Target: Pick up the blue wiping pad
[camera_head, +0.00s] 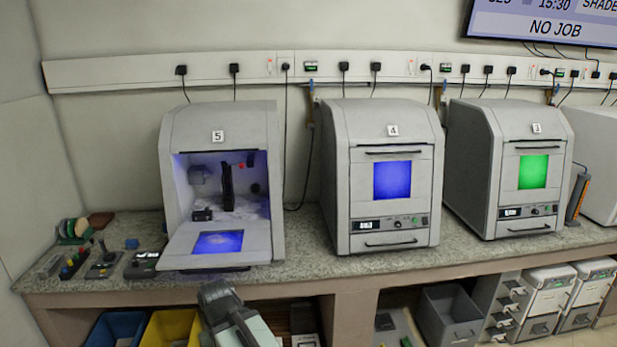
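A small blue block (131,243), which looks like the wiping pad, lies on the speckled counter (305,262) at the left. It sits left of the open machine marked 5, behind a small dark device. My arm rises from the bottom edge, and its grey end, my gripper (216,292), is in front of the counter's edge, below the open machine's lowered door. It is well to the right of the blue block and apart from it. Its fingers cannot be made out, so I cannot tell whether it is open or shut.
Machine 5 (218,118) has its door (180,255) folded down over the counter. Small control boxes (104,262) with knobs and a rack of discs (74,231) stand near the block. Closed machines 4 (341,200) and 3 (483,190) stand right. Blue and yellow bins (172,328) sit below.

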